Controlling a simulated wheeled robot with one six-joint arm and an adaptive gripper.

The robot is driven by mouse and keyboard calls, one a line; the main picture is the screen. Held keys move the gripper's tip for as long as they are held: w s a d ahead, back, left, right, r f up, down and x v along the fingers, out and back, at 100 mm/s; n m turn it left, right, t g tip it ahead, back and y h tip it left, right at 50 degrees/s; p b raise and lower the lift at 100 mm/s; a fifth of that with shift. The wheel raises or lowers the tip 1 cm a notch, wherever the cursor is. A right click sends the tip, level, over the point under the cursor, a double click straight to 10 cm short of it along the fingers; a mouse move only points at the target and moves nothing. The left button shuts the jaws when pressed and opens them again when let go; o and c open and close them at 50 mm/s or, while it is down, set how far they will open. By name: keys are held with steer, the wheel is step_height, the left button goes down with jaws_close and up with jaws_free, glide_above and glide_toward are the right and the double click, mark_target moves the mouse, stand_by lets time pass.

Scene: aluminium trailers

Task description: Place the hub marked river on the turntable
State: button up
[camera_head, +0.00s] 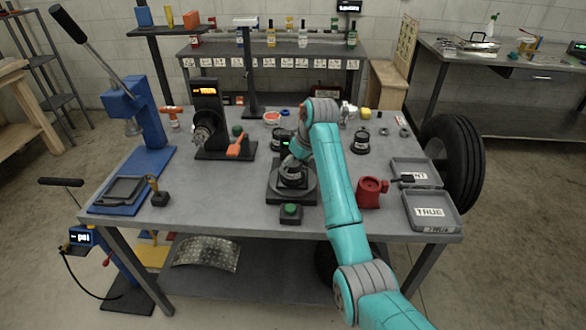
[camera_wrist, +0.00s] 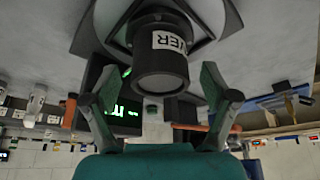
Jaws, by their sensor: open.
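A dark hub (camera_wrist: 160,72) with a white label stands on the round plate of the turntable (camera_wrist: 228,22) in the wrist view, which looks upside down. The label is partly cut off and its visible letters look like the end of "river". In the head view the turntable (camera_head: 308,190) is at the middle of the bench, and my gripper (camera_head: 292,166) is right over it, hiding much of the hub. My gripper (camera_wrist: 160,88) is open in the wrist view, with its fingers on either side of the hub's near end and gaps showing.
A green-button box (camera_head: 291,213) stands in front of the turntable. A red mug-like part (camera_head: 372,192) and labelled trays (camera_head: 430,210) are to the right. Another dark hub (camera_head: 361,141) stands behind right. A black spindle stand (camera_head: 208,120) and blue press (camera_head: 128,110) are left.

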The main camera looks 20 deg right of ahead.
steer(key=v, duration=0.9)
steer(key=shift+r, duration=0.1)
